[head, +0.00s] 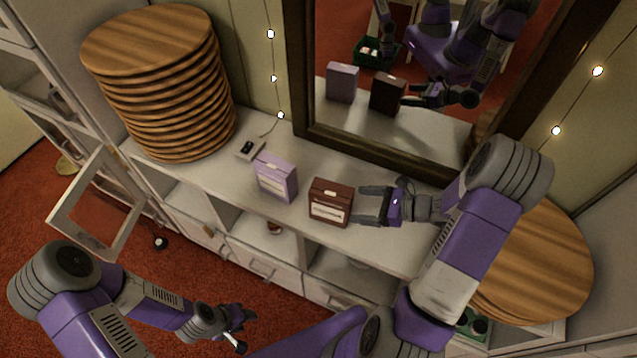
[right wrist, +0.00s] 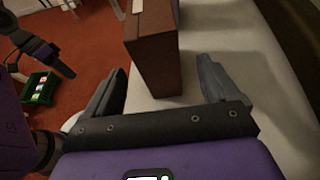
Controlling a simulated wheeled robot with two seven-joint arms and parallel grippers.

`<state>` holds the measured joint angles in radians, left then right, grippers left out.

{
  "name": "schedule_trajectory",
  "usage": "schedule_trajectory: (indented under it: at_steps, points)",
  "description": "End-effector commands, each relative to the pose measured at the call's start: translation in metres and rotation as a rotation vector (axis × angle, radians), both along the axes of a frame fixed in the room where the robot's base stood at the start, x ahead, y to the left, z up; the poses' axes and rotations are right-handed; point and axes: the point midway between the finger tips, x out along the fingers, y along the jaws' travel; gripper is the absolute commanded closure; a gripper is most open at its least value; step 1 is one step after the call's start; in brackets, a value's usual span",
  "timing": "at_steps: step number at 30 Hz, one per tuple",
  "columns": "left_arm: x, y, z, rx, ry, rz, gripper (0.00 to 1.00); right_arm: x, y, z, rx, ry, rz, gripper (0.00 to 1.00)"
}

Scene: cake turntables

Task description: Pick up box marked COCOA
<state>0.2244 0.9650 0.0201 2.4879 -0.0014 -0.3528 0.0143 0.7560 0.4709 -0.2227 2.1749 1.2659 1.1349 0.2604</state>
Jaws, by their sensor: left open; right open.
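A dark brown box (head: 330,203) with a pale label stands upright on the white shelf top; the label's writing is too small to read. A lilac box (head: 275,178) with a pale label stands to its left. My right gripper (head: 361,206) is open just to the right of the brown box, its fingers pointing at it. In the right wrist view the brown box (right wrist: 155,62) is ahead, in line with the gap between the open fingers (right wrist: 160,82). My left gripper (head: 243,332) is open and empty, low in front of the cabinet.
More round boards (head: 545,260) are at the right, behind my right arm. A framed mirror (head: 300,70) behind the boxes reflects them and me.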

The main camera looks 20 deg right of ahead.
Motion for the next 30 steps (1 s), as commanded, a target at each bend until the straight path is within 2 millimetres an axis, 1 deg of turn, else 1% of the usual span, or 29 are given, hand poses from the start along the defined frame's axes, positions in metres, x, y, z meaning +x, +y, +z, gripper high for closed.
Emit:
schedule_trajectory:
  at_steps: [2, 8, 15, 18, 21, 27, 28, 30]
  points:
    - [-0.002, 0.000, 0.000, -0.001, 0.003, -0.001, 0.57, 0.001, 0.001, -0.001, 0.000, 0.001, -0.001, 0.12]
    - [-0.002, 0.000, -0.004, -0.001, 0.004, 0.000, 0.57, 0.014, 0.017, -0.009, -0.001, 0.001, 0.003, 0.12]
    - [-0.002, 0.000, -0.010, -0.001, 0.003, 0.000, 0.57, 0.036, 0.042, -0.017, 0.000, 0.001, 0.005, 0.12]
    - [-0.002, 0.000, -0.012, -0.001, 0.003, 0.000, 0.57, 0.044, 0.050, -0.022, 0.000, 0.002, 0.004, 0.12]
    - [-0.002, 0.000, -0.012, -0.001, 0.003, 0.000, 0.57, 0.048, 0.053, -0.024, -0.002, 0.002, 0.003, 0.12]
    - [-0.001, 0.000, -0.012, -0.001, 0.003, 0.000, 0.57, 0.049, 0.053, -0.024, -0.003, 0.002, 0.001, 0.12]
    - [-0.001, 0.000, -0.012, -0.001, 0.003, 0.000, 0.57, 0.048, 0.053, -0.024, -0.002, 0.002, 0.002, 0.13]
    - [-0.001, 0.000, -0.012, -0.001, 0.003, 0.000, 0.57, 0.048, 0.053, -0.024, -0.002, 0.002, 0.002, 0.24]
